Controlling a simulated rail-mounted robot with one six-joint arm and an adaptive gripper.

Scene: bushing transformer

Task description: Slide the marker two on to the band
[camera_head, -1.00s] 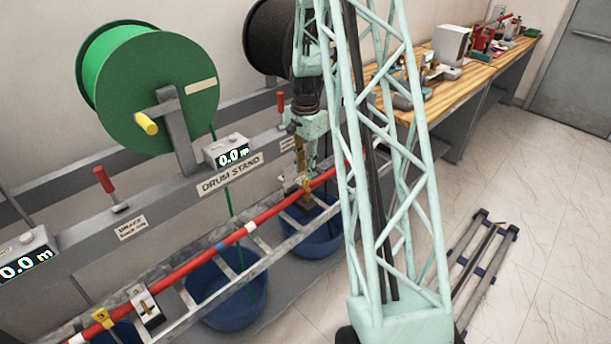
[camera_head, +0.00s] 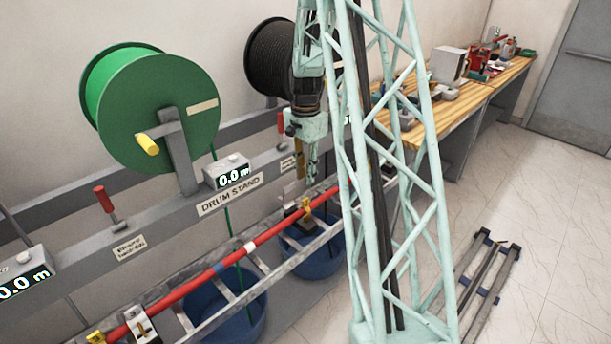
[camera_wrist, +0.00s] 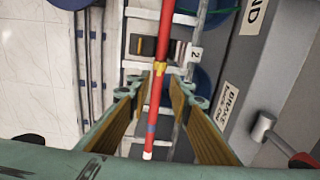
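A ladder-like rack carries the cable over blue tubs (camera_head: 215,305). Behind it are the drum stand (camera_head: 230,192) and a green drum (camera_head: 150,110). A red-handled lever (camera_head: 104,200) stands on the stand.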

